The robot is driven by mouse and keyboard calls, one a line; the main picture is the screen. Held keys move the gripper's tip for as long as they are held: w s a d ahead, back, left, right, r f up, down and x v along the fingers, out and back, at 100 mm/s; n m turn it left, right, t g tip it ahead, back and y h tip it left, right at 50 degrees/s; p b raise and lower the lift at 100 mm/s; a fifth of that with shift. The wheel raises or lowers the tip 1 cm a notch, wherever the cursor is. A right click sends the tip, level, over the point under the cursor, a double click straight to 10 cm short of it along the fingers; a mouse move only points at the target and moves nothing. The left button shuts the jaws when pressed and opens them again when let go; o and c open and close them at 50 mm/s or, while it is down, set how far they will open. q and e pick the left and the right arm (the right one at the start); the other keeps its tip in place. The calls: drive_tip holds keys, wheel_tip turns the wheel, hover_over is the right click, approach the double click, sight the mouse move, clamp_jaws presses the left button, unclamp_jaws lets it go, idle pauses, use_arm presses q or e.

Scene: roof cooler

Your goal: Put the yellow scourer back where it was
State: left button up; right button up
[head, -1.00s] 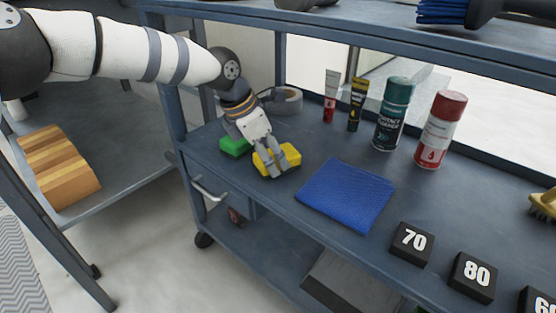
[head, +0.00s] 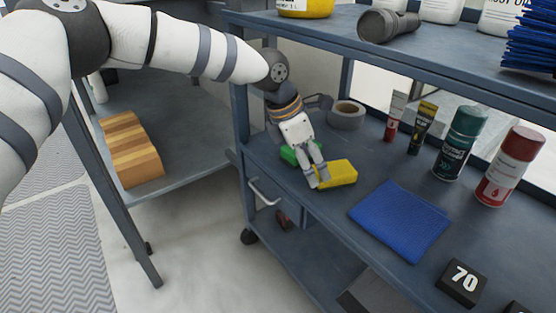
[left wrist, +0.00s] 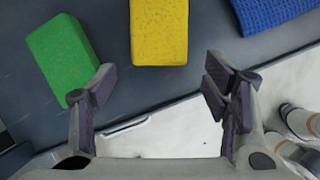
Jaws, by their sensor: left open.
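The yellow scourer (head: 340,173) lies flat on the blue-grey cart shelf (head: 328,215), near its left front edge. It also shows at the top of the left wrist view (left wrist: 159,30). The green scourer (head: 288,155) lies to its left, apart from it, partly hidden by my gripper; it is clear in the left wrist view (left wrist: 62,58). My left gripper (head: 317,182) is at the left end of the yellow scourer in the head view. In the left wrist view its fingers (left wrist: 162,85) are wide apart, with nothing between them. My right gripper is not in view.
A blue cloth (head: 400,220) lies right of the yellow scourer. A tape roll (head: 347,115), tubes (head: 396,115) and spray cans (head: 460,143) stand behind. A black block marked 70 (head: 462,280) is at the front. An upper shelf (head: 300,28) overhangs the back.

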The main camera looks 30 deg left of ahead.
use_arm(q)
drive_tip(key=s+a+p, duration=0.2)
drive_tip(key=s+a, duration=0.3)
drive_tip(key=s, duration=0.1)
drive_tip(key=s+d+f+m+g+y, duration=0.1)
drive_tip(key=s+f+m+g+y, duration=0.4)
drive_tip(key=s+f+m, duration=1.35)
drive_tip(key=s+d+f+m+g, duration=0.1)
drive_tip(key=s+d+f, duration=0.15)
drive_tip(key=s, duration=1.15)
drive_tip(key=s+d+f+m+g, duration=0.15)
drive_tip(key=s+f, duration=0.25)
drive_tip(key=s, duration=1.1)
drive_tip(key=s+r+m+g+h, duration=0.1)
drive_tip(key=s+r+m+g, duration=0.1)
drive_tip(key=s, duration=0.6)
drive_tip(key=s+d+r+m+g+h, duration=0.1)
drive_tip(key=s+r+m, duration=0.3)
drive_tip(key=s, duration=0.5)
wheel_tip(320, 180, up, 2)
drive_tip(key=shift+s+d+r+g, duration=0.15)
drive_tip(key=shift+d+g, duration=0.15)
drive_tip(key=shift+g, duration=0.25)
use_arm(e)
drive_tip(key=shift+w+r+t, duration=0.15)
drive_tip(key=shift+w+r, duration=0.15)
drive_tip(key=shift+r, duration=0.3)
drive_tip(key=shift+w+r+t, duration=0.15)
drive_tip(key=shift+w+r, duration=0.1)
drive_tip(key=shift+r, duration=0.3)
